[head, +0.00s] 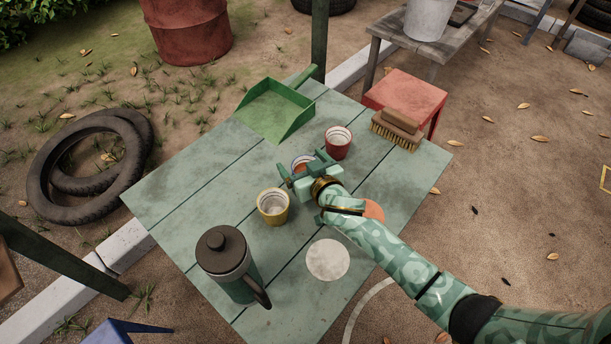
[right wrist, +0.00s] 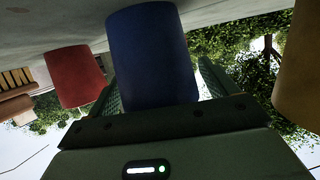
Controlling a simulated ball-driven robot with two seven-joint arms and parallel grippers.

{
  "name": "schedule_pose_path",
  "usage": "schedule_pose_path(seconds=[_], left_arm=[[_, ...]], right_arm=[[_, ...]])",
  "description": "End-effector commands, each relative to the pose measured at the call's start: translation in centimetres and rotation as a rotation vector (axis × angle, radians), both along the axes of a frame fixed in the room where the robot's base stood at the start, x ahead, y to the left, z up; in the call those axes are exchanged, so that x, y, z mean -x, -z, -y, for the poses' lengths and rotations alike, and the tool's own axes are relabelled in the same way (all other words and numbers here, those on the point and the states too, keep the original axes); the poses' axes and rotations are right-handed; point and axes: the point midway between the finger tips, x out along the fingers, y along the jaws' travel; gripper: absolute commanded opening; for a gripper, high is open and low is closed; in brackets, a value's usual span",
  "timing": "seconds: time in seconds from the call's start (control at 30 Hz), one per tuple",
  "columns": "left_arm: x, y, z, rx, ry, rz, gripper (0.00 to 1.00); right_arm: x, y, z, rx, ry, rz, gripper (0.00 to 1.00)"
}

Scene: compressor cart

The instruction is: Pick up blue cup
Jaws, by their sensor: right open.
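The blue cup (head: 302,160) stands on the green plank table, mostly hidden behind my right gripper in the head view. In the right wrist view the blue cup (right wrist: 152,55) fills the middle, upside down in the picture, between the two fingers. My right gripper (head: 305,170) is open, with one finger on each side of the cup. A gap shows beside the right finger; contact on the left side cannot be told. My left gripper is not in view.
A red cup (head: 338,143) and a yellow cup (head: 273,207) stand close on either side. Also on the table (head: 180,200) are a dark lidded jug (head: 228,266), a white disc (head: 327,260), a green dustpan (head: 272,108), a brush (head: 396,132) and an orange object (head: 374,211) partly under my arm.

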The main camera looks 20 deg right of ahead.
Motion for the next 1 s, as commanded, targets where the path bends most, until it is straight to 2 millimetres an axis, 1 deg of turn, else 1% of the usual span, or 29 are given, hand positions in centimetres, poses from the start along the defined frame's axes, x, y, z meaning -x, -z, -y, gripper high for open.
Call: schedule_pose_path(seconds=[0.03, 0.07, 0.1, 0.17, 0.2, 0.23, 0.67, 0.77, 0.93, 0.97, 1.0], left_arm=[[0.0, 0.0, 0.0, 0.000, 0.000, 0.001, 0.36], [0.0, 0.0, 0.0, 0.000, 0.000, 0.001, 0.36], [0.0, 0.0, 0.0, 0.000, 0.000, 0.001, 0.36], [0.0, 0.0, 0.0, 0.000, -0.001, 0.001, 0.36], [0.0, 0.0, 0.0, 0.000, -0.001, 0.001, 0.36], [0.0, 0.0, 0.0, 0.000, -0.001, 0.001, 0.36], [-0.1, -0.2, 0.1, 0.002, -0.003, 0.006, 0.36], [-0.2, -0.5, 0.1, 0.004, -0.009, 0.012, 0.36], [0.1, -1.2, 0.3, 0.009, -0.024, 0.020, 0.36], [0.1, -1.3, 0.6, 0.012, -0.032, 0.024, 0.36], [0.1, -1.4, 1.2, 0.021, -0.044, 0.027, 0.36]], right_arm=[[0.0, -0.1, 0.0, 0.000, 0.000, 0.001, 0.85], [0.0, -0.1, 0.0, 0.000, 0.000, 0.001, 0.77], [0.0, -0.1, 0.0, 0.000, 0.000, 0.001, 0.66], [0.0, -0.1, 0.0, 0.000, 0.000, 0.001, 0.49], [0.0, -0.1, 0.0, 0.000, 0.000, 0.001, 0.38], [0.0, -0.1, 0.0, 0.000, 0.000, 0.001, 0.34], [0.0, -0.5, 0.0, -0.002, 0.000, 0.003, 0.33], [0.0, -1.0, 0.0, -0.002, 0.001, 0.003, 0.33], [0.0, -2.4, 0.0, -0.002, 0.000, 0.006, 0.33], [0.0, -2.8, 0.0, -0.002, 0.000, 0.007, 0.33], [0.0, -3.3, 0.0, -0.002, 0.000, 0.008, 0.33]])
